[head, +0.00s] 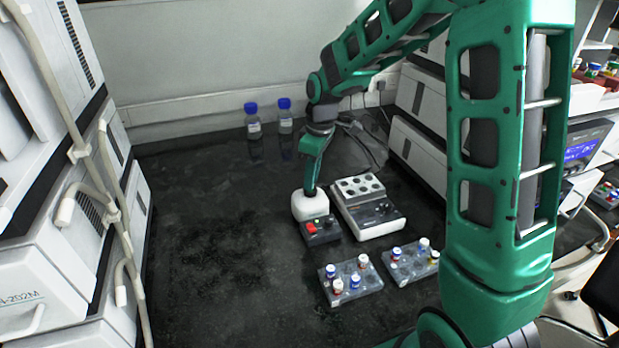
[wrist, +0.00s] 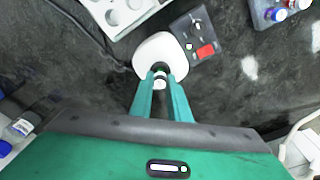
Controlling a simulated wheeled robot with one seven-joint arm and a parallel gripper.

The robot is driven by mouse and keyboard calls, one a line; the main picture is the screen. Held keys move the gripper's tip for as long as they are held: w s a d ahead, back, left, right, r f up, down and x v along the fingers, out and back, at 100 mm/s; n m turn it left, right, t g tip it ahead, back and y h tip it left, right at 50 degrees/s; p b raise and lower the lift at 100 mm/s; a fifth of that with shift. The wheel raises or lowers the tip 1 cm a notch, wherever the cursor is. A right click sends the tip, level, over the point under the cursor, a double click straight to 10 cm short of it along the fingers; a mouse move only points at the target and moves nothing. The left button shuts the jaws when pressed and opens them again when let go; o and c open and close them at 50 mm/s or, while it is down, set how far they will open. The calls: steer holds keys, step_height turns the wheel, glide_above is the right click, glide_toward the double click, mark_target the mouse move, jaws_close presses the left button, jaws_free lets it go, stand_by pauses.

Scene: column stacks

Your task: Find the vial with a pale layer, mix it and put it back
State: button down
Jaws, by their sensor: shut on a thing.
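My gripper (head: 311,190) is lowered at the white rounded head of a mixer (head: 309,206), whose dark base has a red switch and a small green light. A clear rack (head: 372,287) holds several vials with blue, white and red parts. A second rack (head: 410,271) to its right holds several more. Their layers are too small to tell.
A grey-white block device with round wells (head: 360,187) stands just right of the mixer. Two blue-capped bottles (head: 269,117) stand at the back wall. White instruments (head: 60,235) line the left side. The dark bench (head: 210,230) left of the mixer is clear.

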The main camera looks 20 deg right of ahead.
stand_by(0.5)
steer(key=shift+r, duration=3)
